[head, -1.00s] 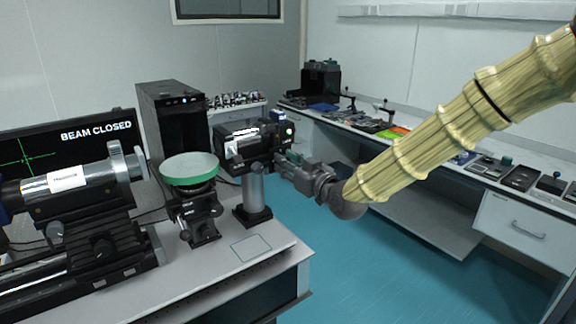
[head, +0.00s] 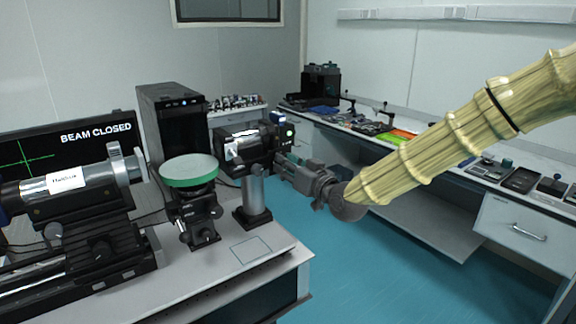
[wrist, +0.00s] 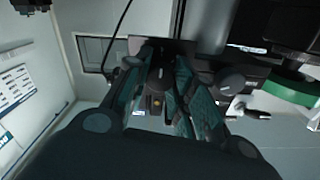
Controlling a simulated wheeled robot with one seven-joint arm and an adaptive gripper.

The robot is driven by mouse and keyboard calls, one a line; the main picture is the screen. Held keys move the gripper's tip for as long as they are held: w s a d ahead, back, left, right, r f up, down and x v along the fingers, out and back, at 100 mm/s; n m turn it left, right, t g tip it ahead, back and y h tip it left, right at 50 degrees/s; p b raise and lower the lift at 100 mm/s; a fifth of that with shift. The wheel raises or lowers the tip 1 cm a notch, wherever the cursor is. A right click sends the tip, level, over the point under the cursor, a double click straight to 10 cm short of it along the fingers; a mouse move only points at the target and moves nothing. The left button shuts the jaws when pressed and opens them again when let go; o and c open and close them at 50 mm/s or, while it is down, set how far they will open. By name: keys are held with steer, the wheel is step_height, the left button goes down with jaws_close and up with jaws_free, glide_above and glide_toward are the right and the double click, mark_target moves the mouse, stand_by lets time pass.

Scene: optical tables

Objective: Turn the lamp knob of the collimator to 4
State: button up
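The collimator (head: 246,150) seems to be the black box with a pale label, held on a grey post at the bench's right end. Its rear panel fills the middle of the wrist view. A dark round knob (wrist: 160,74) shows there between the fingertips, and a second dark knob (wrist: 230,80) is to the right. I cannot read any scale or pointer setting. My gripper (head: 280,161) is at the right side of the box. In the wrist view its teal-padded fingers (wrist: 163,80) stand apart on either side of the first knob; contact cannot be made out.
A green-rimmed round plate (head: 189,170) on a black mount stands left of the post. A labelled tube (head: 68,183) and a screen reading BEAM CLOSED (head: 95,133) are farther left. A black computer tower (head: 172,118) stands behind. Blue floor (head: 330,270) is free at right.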

steer(key=o, duration=0.5)
steer(key=shift+d, duration=0.15)
steer(key=v, duration=1.2)
steer(key=shift+f, duration=0.1)
